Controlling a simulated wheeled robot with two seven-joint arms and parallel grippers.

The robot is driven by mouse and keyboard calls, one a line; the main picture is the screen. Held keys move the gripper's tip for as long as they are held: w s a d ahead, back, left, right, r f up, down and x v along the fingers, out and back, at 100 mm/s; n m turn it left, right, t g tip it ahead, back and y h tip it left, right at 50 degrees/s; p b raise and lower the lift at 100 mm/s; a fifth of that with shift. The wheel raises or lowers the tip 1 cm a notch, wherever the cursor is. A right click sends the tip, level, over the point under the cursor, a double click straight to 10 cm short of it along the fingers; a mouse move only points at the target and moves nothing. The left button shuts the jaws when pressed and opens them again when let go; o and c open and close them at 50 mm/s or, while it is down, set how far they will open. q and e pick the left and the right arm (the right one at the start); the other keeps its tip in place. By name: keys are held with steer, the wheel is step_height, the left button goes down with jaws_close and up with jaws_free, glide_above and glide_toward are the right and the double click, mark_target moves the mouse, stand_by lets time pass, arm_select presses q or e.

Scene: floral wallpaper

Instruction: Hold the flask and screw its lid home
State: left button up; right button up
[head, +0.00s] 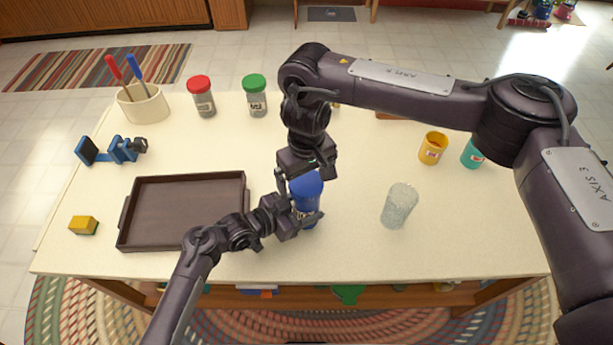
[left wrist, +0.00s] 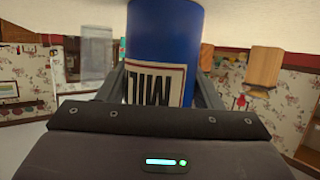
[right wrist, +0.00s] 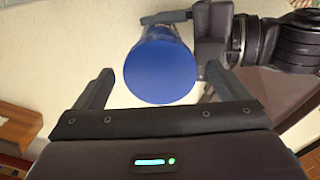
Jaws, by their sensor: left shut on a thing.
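The blue flask (head: 306,191) stands upright near the middle of the table. In the left wrist view the flask (left wrist: 165,40) is a blue cylinder with a white label between the fingers. My left gripper (head: 302,216) is shut on its lower body. My right gripper (head: 301,180) hangs over it from above, fingers spread. In the right wrist view the round blue top (right wrist: 160,72) lies ahead of and between the open fingers, with gaps on both sides. I cannot make out a separate lid edge.
A brown tray (head: 128,236) lies left of the flask and a clear glass (head: 399,206) stands to its right. Red-lidded (head: 202,97) and green-lidded (head: 255,96) jars stand behind. A yellow mug (head: 432,148) is at right. The front right tabletop is clear.

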mark_target(307, 182)
steer(key=shift+o, duration=0.7)
steer(key=shift+r, duration=0.1)
steer(key=shift+r, duration=3.4)
